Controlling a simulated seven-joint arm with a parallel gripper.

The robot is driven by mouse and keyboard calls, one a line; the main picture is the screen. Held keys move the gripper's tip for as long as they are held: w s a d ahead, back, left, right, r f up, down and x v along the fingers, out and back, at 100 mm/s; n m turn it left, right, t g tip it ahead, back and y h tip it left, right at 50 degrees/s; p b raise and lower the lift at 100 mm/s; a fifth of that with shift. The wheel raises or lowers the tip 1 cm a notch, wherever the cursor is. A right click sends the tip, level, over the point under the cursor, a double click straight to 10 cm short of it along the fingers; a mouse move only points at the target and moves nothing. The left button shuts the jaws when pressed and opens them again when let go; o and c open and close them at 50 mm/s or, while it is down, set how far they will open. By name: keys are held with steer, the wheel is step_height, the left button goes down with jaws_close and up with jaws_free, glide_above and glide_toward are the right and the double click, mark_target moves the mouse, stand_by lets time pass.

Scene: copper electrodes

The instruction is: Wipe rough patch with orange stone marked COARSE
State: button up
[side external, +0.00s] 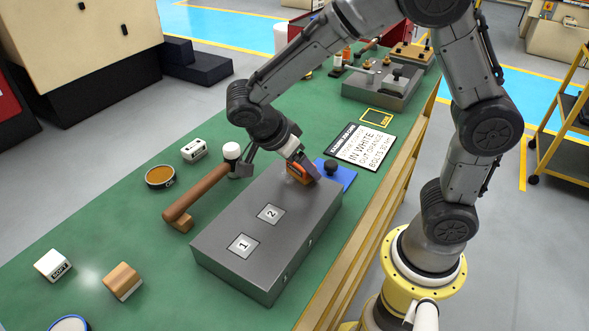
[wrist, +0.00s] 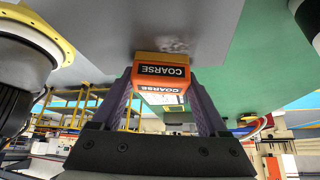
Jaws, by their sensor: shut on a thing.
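My gripper (side external: 300,163) is shut on the orange stone (side external: 300,173), near the far end of the grey metal block (side external: 225,232). In the wrist view, my gripper (wrist: 165,88) has a finger on each side of the orange stone (wrist: 161,70), and its black COARSE label is readable. The stone appears to be at the block's top face; firm contact is hard to tell. A pale, mottled rough patch (wrist: 173,46) shows on the grey surface beside the stone in the wrist view. In the side view the patch is mostly hidden by the gripper and stone.
Plates marked 1 (side external: 243,246) and 2 (side external: 270,214) sit on the block. A wooden-handled hammer (side external: 198,192) lies to its left. A blue piece with a black knob (side external: 346,179) is behind it. A white SOFT block (side external: 53,265) and tan block (side external: 123,281) stand front left.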

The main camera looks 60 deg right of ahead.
mark_target(284, 187)
steer(key=shift+s+d, duration=0.1)
steer(key=shift+d, duration=0.4)
steer(key=shift+w+a, duration=0.55)
steer(key=shift+w, duration=0.3)
steer(key=shift+a, duration=3.45)
step_height(284, 187, up, 8)
steer(key=shift+d+r, duration=0.1)
